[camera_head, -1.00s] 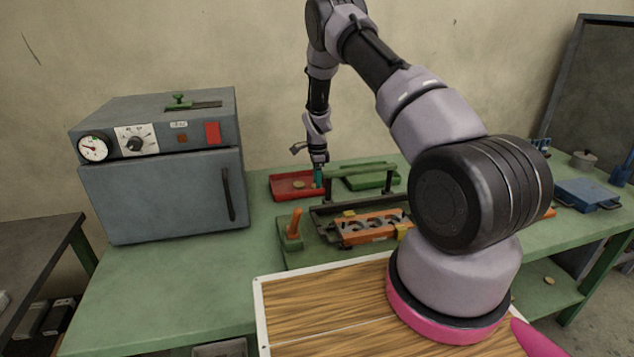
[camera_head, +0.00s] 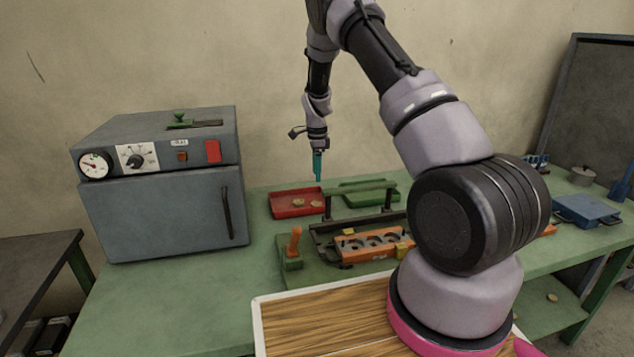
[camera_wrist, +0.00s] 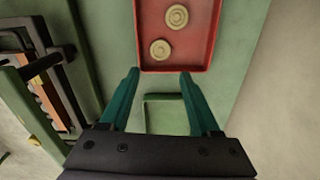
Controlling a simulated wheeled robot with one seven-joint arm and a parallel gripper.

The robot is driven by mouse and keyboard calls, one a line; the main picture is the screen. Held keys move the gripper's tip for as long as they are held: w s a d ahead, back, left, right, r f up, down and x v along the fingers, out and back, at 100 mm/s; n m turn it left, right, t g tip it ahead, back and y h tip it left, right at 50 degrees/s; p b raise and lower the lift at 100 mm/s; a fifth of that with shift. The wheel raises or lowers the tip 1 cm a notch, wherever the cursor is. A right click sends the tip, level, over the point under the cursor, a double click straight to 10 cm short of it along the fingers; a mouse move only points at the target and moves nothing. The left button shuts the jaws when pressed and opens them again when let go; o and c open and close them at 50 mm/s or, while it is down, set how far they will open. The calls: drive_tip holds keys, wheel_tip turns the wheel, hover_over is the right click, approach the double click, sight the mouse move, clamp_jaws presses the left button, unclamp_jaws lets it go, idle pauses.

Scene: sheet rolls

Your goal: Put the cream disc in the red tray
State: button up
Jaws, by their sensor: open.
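The red tray (camera_head: 281,206) lies on the green bench, and it fills the top middle of the wrist view (camera_wrist: 202,45). Two round cream discs lie flat inside it, apart from each other. One disc (camera_wrist: 160,49) is nearer my gripper in the wrist view and the other disc (camera_wrist: 177,16) is farther up. In the head view they show as a left disc (camera_head: 299,202) and a right disc (camera_head: 316,204). My gripper (camera_head: 318,180) points down above the tray's right end. Its teal fingers (camera_wrist: 160,73) are apart with nothing between them.
A green tray (camera_head: 368,198) lies right of the red tray. A black-handled rack with an orange block (camera_head: 368,246) stands in front. A grey oven (camera_head: 160,210) stands at the left. A wooden board (camera_head: 320,325) lies in the foreground. The bench's front left is clear.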

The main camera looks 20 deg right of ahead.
drive_tip(key=s+r+n+t+y, duration=0.15)
drive_tip(key=s+r, duration=0.35)
drive_tip(key=r, duration=0.5)
drive_tip(key=s+r+n+t, duration=0.1)
drive_tip(key=s+r+n, duration=0.25)
drive_tip(key=r, duration=0.55)
drive_tip(key=s+r+n+t, duration=0.1)
drive_tip(key=s+r, duration=0.4)
drive_tip(key=r, duration=0.5)
drive_tip(key=s+r+n+t, duration=0.1)
drive_tip(key=s+r+n, duration=0.3)
drive_tip(key=s, duration=0.9)
drive_tip(key=s+r+n+t, duration=0.2)
drive_tip(key=s+r+n, duration=0.2)
drive_tip(key=s, duration=0.9)
drive_tip(key=shift+n, duration=0.5)
